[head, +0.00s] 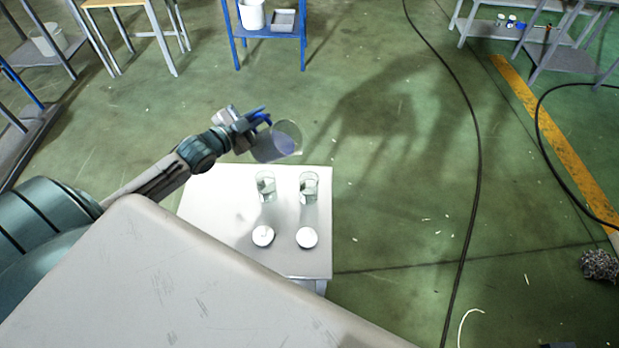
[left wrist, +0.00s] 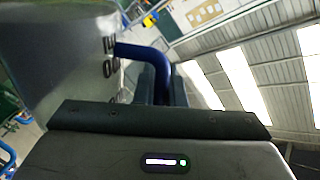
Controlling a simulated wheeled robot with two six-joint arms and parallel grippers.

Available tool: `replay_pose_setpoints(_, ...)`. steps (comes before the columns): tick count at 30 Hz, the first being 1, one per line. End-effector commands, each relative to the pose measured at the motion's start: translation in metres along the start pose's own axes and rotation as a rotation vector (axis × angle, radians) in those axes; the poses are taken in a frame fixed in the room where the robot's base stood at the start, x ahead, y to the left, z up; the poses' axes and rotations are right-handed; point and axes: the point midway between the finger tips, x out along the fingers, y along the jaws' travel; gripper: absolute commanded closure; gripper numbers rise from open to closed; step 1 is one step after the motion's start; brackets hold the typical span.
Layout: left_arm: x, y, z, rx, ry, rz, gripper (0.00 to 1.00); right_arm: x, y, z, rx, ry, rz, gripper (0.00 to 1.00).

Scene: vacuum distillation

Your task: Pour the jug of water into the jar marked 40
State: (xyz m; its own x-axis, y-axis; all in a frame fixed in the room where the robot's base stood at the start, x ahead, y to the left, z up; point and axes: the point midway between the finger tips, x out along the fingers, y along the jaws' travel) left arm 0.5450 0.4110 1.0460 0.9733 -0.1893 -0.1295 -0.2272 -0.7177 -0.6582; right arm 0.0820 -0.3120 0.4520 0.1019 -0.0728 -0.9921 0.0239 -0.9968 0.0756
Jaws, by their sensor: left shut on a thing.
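The clear jug (head: 280,143) with a blue handle (left wrist: 143,54) is held in the air over the far edge of the small white table (head: 230,215). It is strongly tilted, its mouth toward the right, with bluish water visible inside. My left gripper (head: 252,122) is shut on the handle. The left wrist view shows the jug's wall (left wrist: 65,50) close up, with dark marks. Two glass jars, a left one (head: 265,187) and a right one (head: 309,188), stand upright on the table. Their markings are too small to read. My right gripper is out of view.
Two round white discs, a left one (head: 263,236) and a right one (head: 307,237), lie in front of the jars. A blue stand (head: 270,31) is at the back. Black cables (head: 478,150) cross the open green floor on the right.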

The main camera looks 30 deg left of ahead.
Motion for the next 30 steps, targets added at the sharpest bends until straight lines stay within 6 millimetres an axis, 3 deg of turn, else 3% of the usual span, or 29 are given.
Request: replay_pose_setpoints(30,0.0011,0.004,-0.0061,0.092,-0.015,-0.001,1.0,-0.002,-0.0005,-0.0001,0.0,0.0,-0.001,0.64)
